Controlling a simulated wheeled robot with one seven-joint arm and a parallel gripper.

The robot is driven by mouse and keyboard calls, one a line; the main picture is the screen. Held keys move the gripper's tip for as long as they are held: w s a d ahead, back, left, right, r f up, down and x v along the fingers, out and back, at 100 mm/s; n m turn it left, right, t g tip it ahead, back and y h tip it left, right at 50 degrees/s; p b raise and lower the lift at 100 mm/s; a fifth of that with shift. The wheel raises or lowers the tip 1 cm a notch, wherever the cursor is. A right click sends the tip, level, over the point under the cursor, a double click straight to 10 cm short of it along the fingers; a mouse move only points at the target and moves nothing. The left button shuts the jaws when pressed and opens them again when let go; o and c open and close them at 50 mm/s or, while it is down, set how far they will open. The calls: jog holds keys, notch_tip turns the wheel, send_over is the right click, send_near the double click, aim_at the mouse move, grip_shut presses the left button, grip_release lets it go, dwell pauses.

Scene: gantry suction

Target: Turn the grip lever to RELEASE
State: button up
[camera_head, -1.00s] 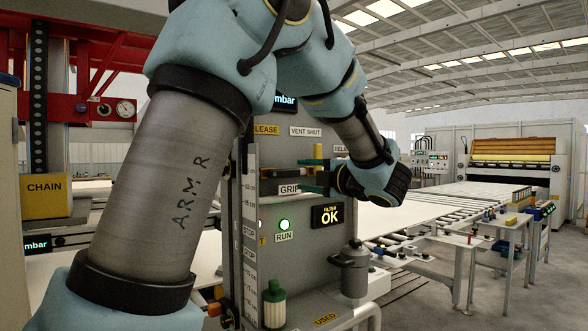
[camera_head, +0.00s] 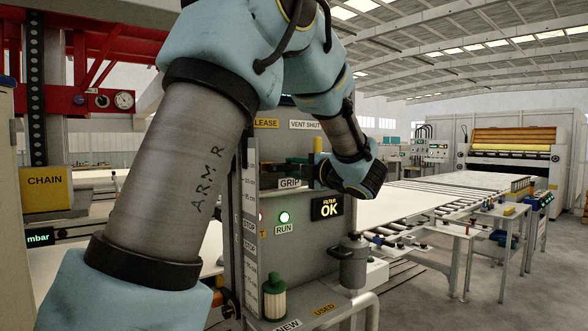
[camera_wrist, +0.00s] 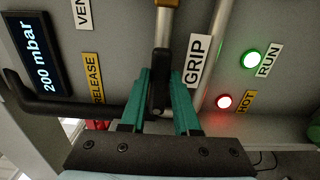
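The grip lever (camera_wrist: 157,98) shows in the wrist view as a dark bar end between my teal fingers.
A black bent bar (camera_wrist: 60,106) runs left of the fingers, and a metal rod (camera_wrist: 163,28) lies above them. A yellow post (camera_head: 317,160) stands by the wrist. RUN (camera_wrist: 250,59) glows green; a red HOT lamp (camera_wrist: 224,102) glows. A grey canister (camera_head: 352,262) stands below.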

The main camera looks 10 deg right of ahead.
grip_shut()
dwell(0.9)
